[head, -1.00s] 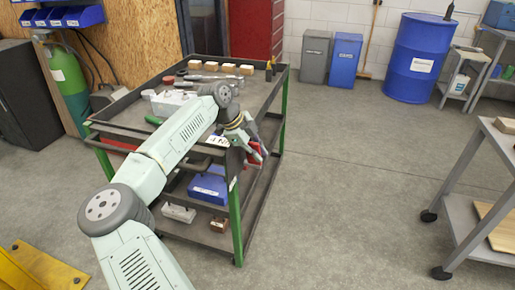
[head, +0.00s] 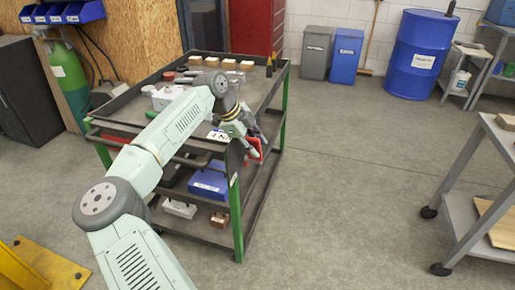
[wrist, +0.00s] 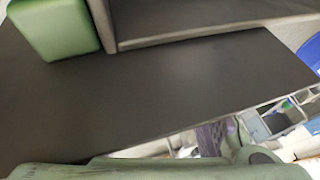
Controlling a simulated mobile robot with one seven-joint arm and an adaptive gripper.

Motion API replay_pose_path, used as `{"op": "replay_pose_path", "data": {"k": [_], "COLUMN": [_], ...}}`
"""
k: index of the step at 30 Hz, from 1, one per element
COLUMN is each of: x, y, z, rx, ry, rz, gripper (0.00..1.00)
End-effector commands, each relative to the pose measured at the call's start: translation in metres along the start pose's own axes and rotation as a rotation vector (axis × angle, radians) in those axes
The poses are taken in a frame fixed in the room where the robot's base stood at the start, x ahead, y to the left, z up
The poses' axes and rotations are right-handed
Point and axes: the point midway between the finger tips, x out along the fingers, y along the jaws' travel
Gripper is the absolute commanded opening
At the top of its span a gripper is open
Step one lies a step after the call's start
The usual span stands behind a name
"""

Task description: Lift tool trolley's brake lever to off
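The tool trolley (head: 237,210) has dark shelves and green corner posts; it stands left of centre in the head view. A small red part (head: 252,161), possibly the brake lever, shows at its right side, partly hidden by my gripper (head: 257,147). Whether it is up or down cannot be told. My gripper points down beside the trolley's near right corner, very close to the red part; contact cannot be made out. Its fingers are too small to read. The wrist view shows a dark trolley panel (wrist: 170,85) and a green post (wrist: 52,28), but no lever.
Blocks and tools lie on the trolley top, and a blue box (head: 208,184) sits on a lower shelf. A grey table (head: 465,215) on wheels stands at right. A blue drum (head: 420,55) and bins (head: 345,57) are at the back. The floor between trolley and table is clear.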

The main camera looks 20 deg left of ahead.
Motion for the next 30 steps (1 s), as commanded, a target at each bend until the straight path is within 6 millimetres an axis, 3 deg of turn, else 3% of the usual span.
{"op": "replay_pose_path", "data": {"k": [6,13,19,30], "x": [-0.049,-0.088,-0.101,-0.102], "y": [-0.001,0.0,0.0,0.0], "z": [0.001,0.0,0.0,0.0], "rx": [0.0,-0.001,0.001,0.0], "ry": [-0.004,-0.001,0.001,0.001], "rz": [-0.002,0.0,0.0,0.0], "gripper": [0.3,0.3,0.3,0.3]}}
